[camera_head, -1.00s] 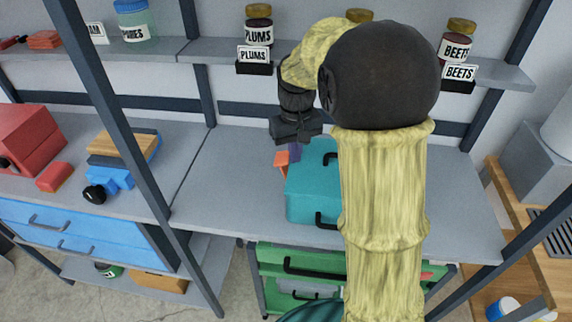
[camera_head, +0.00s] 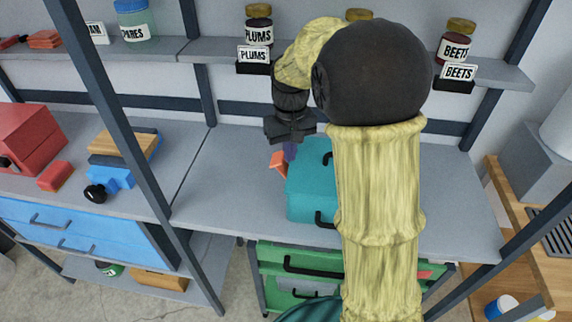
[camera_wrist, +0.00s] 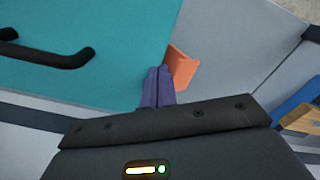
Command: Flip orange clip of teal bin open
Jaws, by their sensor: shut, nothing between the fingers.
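The teal bin (camera_head: 312,192) stands on the grey workbench, partly hidden behind my arm in the head view. Its teal surface (camera_wrist: 120,40) fills the upper left of the wrist view. The orange clip (camera_head: 278,162) sticks out at the bin's left side; it also shows in the wrist view (camera_wrist: 182,68), just right of my fingertips. My gripper (camera_head: 290,150) is shut and empty, with its purple fingers (camera_wrist: 158,86) together beside the clip. They look very close to the clip; I cannot tell whether they touch it.
Black handles (camera_head: 326,219) are on the bin. Bare workbench (camera_head: 225,185) lies left of it. A shelf above holds labelled jars of plums (camera_head: 258,30) and beets (camera_head: 456,45). A dark upright post (camera_head: 120,125) stands left. Green drawers (camera_head: 300,262) are below.

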